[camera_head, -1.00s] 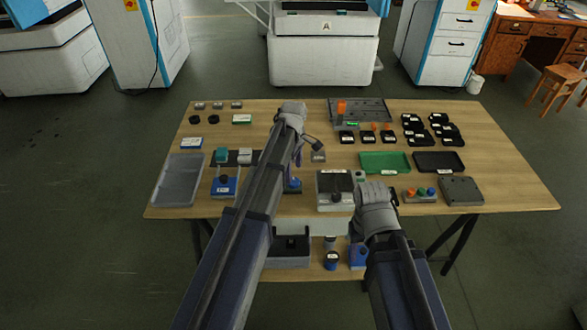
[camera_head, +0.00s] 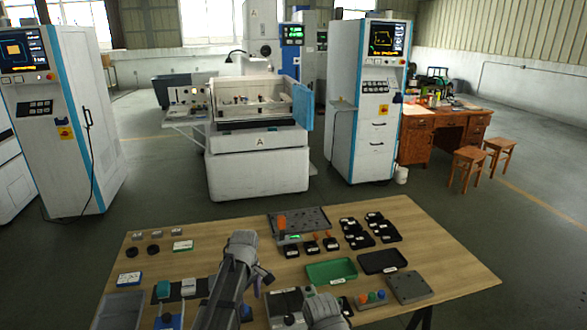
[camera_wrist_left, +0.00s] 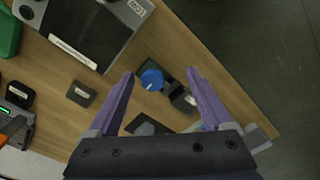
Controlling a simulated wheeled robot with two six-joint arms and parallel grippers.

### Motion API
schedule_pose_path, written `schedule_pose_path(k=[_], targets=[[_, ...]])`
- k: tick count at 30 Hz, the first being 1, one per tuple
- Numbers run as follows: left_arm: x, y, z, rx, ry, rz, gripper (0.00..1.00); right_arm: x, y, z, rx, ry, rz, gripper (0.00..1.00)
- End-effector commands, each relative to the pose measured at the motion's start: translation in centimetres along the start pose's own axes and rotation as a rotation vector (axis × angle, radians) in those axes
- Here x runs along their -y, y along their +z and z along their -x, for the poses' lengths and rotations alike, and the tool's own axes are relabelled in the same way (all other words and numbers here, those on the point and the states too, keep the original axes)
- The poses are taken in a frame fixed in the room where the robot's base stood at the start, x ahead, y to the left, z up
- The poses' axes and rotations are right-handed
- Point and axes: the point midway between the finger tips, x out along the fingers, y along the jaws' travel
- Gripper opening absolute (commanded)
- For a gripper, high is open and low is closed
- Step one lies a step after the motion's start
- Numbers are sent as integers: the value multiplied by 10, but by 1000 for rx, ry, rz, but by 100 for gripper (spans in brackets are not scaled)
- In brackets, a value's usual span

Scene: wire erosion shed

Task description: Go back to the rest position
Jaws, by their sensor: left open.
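My left gripper (camera_head: 258,284) hangs over the middle of the workbench (camera_head: 455,268), pointing down, its arm coming in from below. In the left wrist view its two purple fingers (camera_wrist_left: 161,75) are spread apart with nothing held between them. A blue round knob (camera_wrist_left: 152,79) shows beyond the fingertips, on or near the bench; contact cannot be told. My right wrist (camera_head: 322,308) shows at the bottom edge of the head view, and its fingers are hidden.
A green tray (camera_head: 331,271) and a black tray (camera_head: 383,261) lie right of my left arm. Several black holders (camera_head: 371,229) sit behind them. A grey tray (camera_head: 115,312) is at the left. A machine (camera_head: 258,165) and a cabinet (camera_head: 366,110) stand beyond the bench.

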Motion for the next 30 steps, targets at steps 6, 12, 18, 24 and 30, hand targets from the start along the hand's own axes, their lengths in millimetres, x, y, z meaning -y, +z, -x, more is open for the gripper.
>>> schedule_pose_path(k=[6,12,18,24,30], targets=[[71,108,0,-20,-42,-684,84,0,0,0,0,0,0,50],[120,162,1,-25,-79,-1175,84,0,0,0,0,0,0,50],[140,181,1,-23,-99,-1402,84,0,0,0,0,0,0,50],[140,183,1,-23,-101,-1430,84,0,0,0,0,0,0,50],[140,183,1,-23,-101,-1430,84,0,0,0,0,0,0,50]])
